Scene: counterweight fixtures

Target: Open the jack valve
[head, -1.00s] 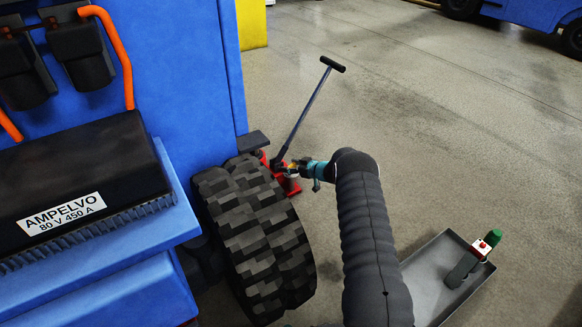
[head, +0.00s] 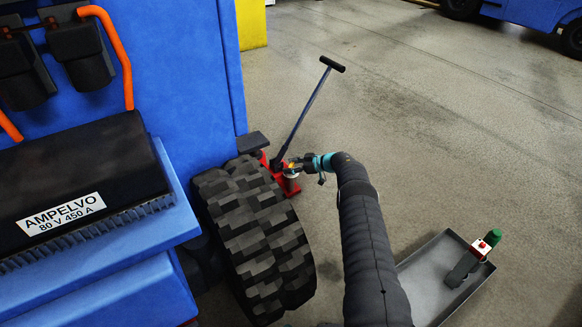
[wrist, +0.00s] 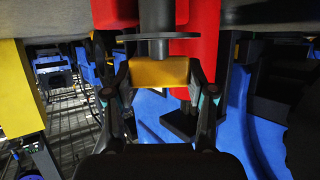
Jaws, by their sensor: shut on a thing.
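The red jack (head: 292,187) stands on the floor beside the blue vehicle's tyre, with its long T-handle (head: 308,110) leaning up and to the right. A small yellow part, seemingly the valve knob (wrist: 160,72), sits beside a dark stem and disc in the wrist view. My gripper (wrist: 160,80) has one finger on each side of this yellow part and is shut on it. In the head view, my gripper (head: 298,165) reaches the jack from the right; its fingertips are too small there to show the grip clearly.
The black tyre (head: 252,235) and blue vehicle (head: 205,90) stand close on the left. A grey tray (head: 427,262) with a green-topped item (head: 475,257) lies on the floor at lower right. The floor right of the jack handle is clear.

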